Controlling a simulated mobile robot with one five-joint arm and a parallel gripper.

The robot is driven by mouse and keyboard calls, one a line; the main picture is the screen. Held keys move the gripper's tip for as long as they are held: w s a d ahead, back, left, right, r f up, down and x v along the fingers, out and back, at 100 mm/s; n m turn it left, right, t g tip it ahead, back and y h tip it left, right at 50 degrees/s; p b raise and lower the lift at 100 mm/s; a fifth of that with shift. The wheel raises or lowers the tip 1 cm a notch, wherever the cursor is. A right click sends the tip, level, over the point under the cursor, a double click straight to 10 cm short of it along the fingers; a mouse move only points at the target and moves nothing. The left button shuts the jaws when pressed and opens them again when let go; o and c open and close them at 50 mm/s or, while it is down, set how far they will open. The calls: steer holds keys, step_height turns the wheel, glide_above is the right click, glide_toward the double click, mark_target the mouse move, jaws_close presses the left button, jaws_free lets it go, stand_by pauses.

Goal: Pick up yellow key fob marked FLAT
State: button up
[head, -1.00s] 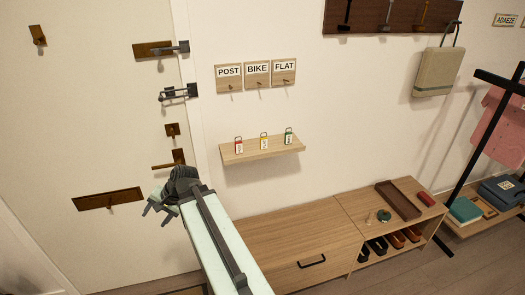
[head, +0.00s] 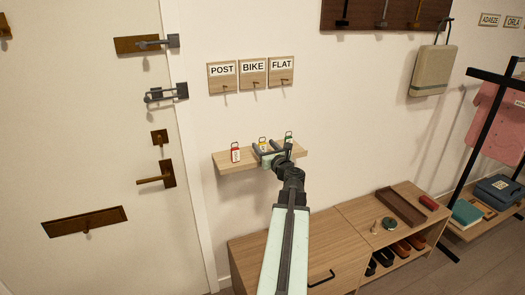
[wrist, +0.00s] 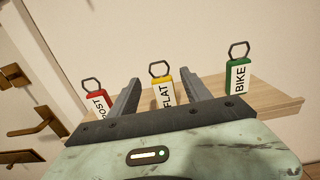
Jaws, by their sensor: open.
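The yellow key fob (wrist: 163,92) marked FLAT stands upright on the wooden shelf (wrist: 268,101), with a dark wire loop on top. My gripper (wrist: 160,92) is open, its two fingers on either side of the yellow fob in the wrist view; I cannot tell whether they touch it. In the head view, my gripper (head: 270,149) is at the shelf and partly hides the yellow fob (head: 263,144). The red fob (wrist: 96,104) marked POST is left of the fingers. The green fob (wrist: 238,78) marked BIKE is to their right.
Wall plaques labelled POST (head: 222,77), BIKE (head: 253,73) and FLAT (head: 281,70), each with a hook, hang above the shelf. A door (head: 85,130) with handles is at left. A bench (head: 320,235) with a brown tray (head: 400,206) stands below.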

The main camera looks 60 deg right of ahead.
mark_target(261, 143)
steer(key=x, duration=0.6)
steer(key=shift+d+f, duration=0.1)
steer(key=shift+f, duration=0.05)
steer(key=shift+s, duration=0.1)
jaws_close()
